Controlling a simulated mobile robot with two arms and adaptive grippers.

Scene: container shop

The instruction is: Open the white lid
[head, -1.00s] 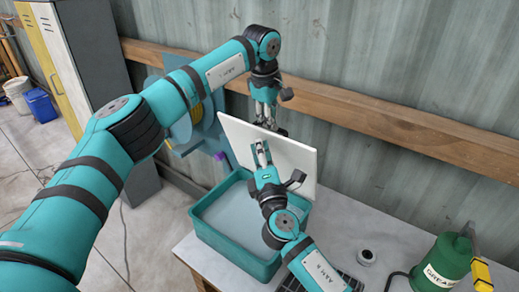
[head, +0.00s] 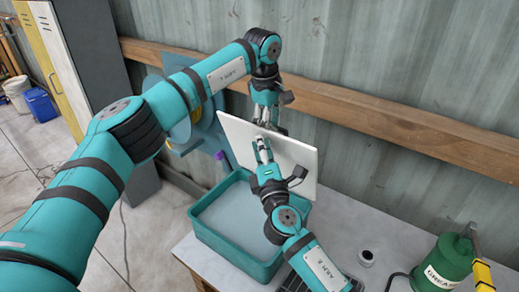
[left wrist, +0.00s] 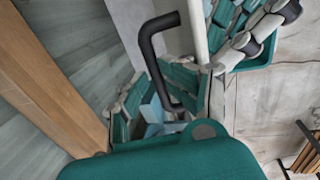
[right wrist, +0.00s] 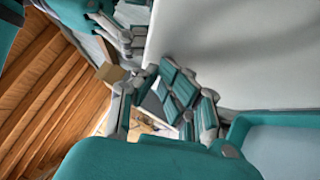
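The white lid (head: 290,163) stands nearly upright along the back edge of the teal container (head: 250,268), whose top is uncovered. The lid fills the upper right of the right wrist view (right wrist: 235,50) and shows edge-on in the left wrist view (left wrist: 198,30). My left gripper (head: 269,127) points down at the lid's top edge, its fingers apart. My right gripper (head: 262,146) is in front of the lid near its upper edge, its fingers apart. I cannot tell whether either touches the lid.
A green grease can (head: 446,262) and a small dark round part (head: 366,257) are on the table (head: 345,225) to the right. A wooden rail (head: 400,125) runs along the corrugated wall behind. My two grippers are very close together at the lid's top.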

